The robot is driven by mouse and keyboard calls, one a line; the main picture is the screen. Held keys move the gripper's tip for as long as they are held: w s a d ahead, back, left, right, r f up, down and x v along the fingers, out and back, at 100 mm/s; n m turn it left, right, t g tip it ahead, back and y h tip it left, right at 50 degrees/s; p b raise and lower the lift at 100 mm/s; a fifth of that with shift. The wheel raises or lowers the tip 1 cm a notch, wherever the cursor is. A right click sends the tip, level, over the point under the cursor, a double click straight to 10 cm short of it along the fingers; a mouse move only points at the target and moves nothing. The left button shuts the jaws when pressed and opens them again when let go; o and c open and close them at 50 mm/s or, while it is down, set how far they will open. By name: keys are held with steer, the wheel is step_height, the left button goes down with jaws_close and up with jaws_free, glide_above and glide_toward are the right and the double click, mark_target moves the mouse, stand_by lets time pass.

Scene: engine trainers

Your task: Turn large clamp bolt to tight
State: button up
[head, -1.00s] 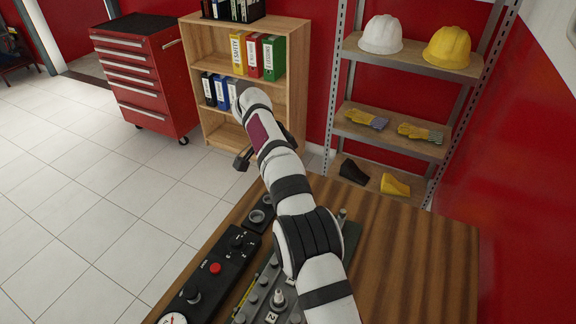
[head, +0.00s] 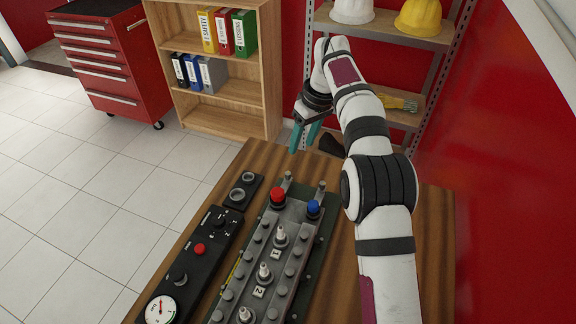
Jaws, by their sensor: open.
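My gripper (head: 305,142) hangs beyond the bench's far edge with its teal fingers pointing down. The fingers are apart with nothing between them. The grey engine trainer block (head: 252,248) lies on the bench, nearer than the gripper and below it. Several bolt heads line its sides, and upright plugs (head: 280,236) stand along its middle by number tags 1 and 2. A red cap (head: 277,197) and a blue cap (head: 313,208) sit at its far end, near two small posts (head: 287,180). I cannot tell which part is the large clamp bolt.
A black control panel (head: 195,262) with a red button, knobs and a gauge (head: 160,309) lies left of the block. A small black box with two round sockets (head: 243,190) is beyond it. The wooden bench (head: 340,270) is bare at right. A bookshelf and metal shelving stand behind.

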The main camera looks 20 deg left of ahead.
mark_target(289, 173)
steer(key=a+f+n, duration=0.1)
steer(key=f+n, duration=0.1)
steer(key=f, duration=0.2)
steer(key=w+a+f+n+y, duration=0.1)
steer(key=f, duration=0.4)
steer(key=a+f+n+y, duration=0.1)
steer(key=f+n, duration=0.1)
steer(key=f, duration=0.2)
steer(key=shift+w+a+f+n, duration=0.25)
steer(key=shift+w+n, duration=0.05)
steer(key=shift+w, duration=0.05)
jaws_close()
